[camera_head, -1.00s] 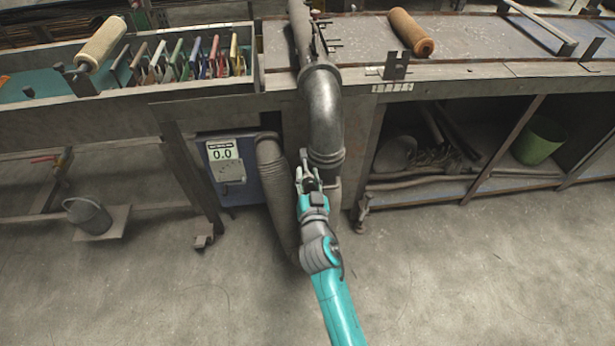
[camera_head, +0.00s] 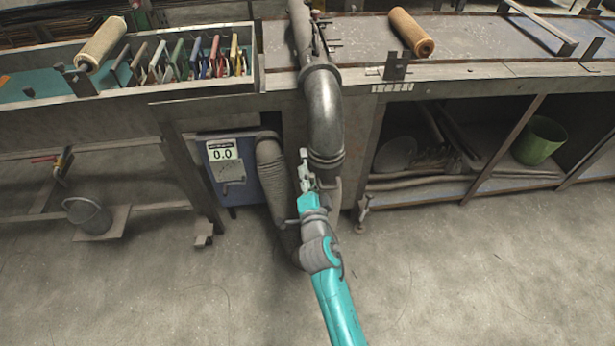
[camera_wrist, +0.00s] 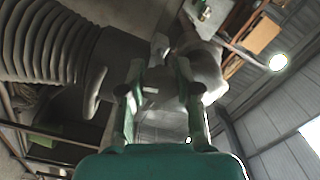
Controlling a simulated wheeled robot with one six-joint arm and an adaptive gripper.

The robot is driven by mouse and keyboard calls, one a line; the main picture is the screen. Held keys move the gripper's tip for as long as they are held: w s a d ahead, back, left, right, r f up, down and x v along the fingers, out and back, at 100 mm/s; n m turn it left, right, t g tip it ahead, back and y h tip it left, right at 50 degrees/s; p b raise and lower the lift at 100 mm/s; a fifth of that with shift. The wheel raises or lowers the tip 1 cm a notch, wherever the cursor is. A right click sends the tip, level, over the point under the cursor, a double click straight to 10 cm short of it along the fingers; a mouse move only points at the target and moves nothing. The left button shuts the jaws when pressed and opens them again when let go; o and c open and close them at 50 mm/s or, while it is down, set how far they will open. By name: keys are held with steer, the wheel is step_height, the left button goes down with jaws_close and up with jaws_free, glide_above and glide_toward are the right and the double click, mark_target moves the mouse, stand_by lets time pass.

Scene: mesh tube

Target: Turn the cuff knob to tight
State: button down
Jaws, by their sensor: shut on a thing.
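The grey cuff (camera_head: 326,160) rings the lower end of the metal elbow pipe, above the ribbed hose. My gripper (camera_head: 305,178) is at the left front side of the cuff. In the wrist view my gripper (camera_wrist: 160,68) has its two fingers closed in on a small light grey knob (camera_wrist: 160,45), which shows between and just beyond the fingertips. The knob is mostly hidden by the fingers in the head view. Any tight or loose marking on it is too small to read.
A blue box with a display (camera_head: 221,150) reading 0.0 stands left of the hose (camera_head: 272,175). The bench (camera_head: 360,40) is above and behind. The floor in front is clear.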

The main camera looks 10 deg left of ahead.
steer(key=shift+m, duration=0.6)
steer(key=c, duration=0.8)
jaws_free()
steer(key=shift+s, duration=0.1)
steer(key=v, duration=1.2)
